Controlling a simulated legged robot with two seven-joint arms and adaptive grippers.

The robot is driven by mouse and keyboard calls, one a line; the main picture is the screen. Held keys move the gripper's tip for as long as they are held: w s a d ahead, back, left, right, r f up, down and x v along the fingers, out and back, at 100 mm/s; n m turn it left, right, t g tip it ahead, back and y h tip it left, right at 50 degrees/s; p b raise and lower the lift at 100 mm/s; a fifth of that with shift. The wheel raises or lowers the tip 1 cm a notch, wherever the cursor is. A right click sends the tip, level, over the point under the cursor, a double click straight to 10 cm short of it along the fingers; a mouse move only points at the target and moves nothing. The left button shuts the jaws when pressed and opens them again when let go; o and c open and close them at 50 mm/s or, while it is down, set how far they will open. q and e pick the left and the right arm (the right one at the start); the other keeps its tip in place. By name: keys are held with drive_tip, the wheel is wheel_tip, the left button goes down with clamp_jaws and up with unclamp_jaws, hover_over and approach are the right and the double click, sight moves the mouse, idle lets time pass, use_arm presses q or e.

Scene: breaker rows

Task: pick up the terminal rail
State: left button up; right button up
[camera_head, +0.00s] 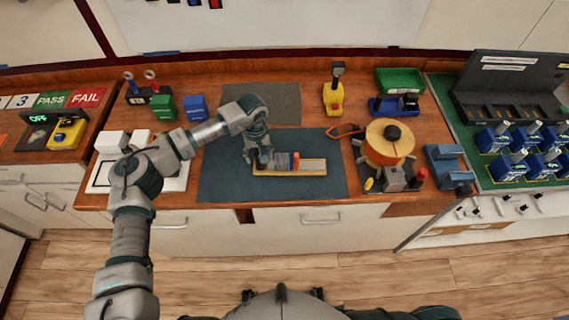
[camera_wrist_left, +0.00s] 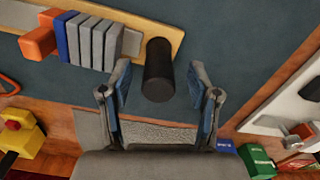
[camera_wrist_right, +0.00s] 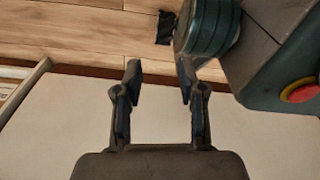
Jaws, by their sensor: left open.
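The terminal rail (camera_head: 314,165) lies on a pale wooden base on the dark mat (camera_head: 225,165). In the left wrist view the rail (camera_wrist_left: 131,44) carries several grey blocks, a blue one and an orange one, with an upright black cylindrical handle (camera_wrist_left: 159,65) near one end. My left gripper (camera_head: 259,163) is over the left end of the rail. Its jaws (camera_wrist_left: 160,88) are open, one finger on each side of the black handle, with gaps showing. My right gripper (camera_wrist_right: 160,75) is open and empty, away from the rail.
A cable spool (camera_head: 388,142) stands right of the mat, and a yellow device (camera_head: 333,97) is behind it. Green (camera_head: 163,107) and blue (camera_head: 195,105) boxes stand at the back left. A white tray (camera_head: 175,184) is left of the mat. Breakers fill the right bench.

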use_arm(q)
wheel_tip(320, 180, down, 4)
drive_tip(key=shift+w+d+r, duration=0.1)
clamp_jaws()
drive_tip(key=shift+r, duration=0.1)
use_arm(e)
drive_tip(key=shift+s+d+f, duration=0.15)
drive_tip(key=shift+s+f, duration=0.25)
drive_tip(key=shift+s, duration=0.4)
use_arm(q)
drive_tip(key=shift+r, duration=0.65)
wheel_tip(320, 180, up, 2)
drive_tip(key=shift+r, duration=0.2)
drive_tip(key=s+d+r+b, duration=0.1)
drive_tip(key=s, duration=1.5)
drive_tip(key=shift+d+r+b, duration=0.15)
drive_tip(key=shift+d+b, duration=0.15)
drive_tip(key=shift+b, duration=0.05)
use_arm(e)
drive_tip(key=shift+w+a+r, duration=0.15)
drive_tip(key=shift+w+r, duration=0.25)
drive_tip(key=shift+w, duration=0.4)
drive_tip(key=shift+w+a+r, duration=0.15)
drive_tip(key=shift+w+r, duration=0.25)
drive_tip(key=shift+w, duration=0.4)
drive_tip(key=shift+w+a+r, duration=0.15)
drive_tip(key=shift+w+r, duration=0.25)
drive_tip(key=shift+w, duration=0.4)
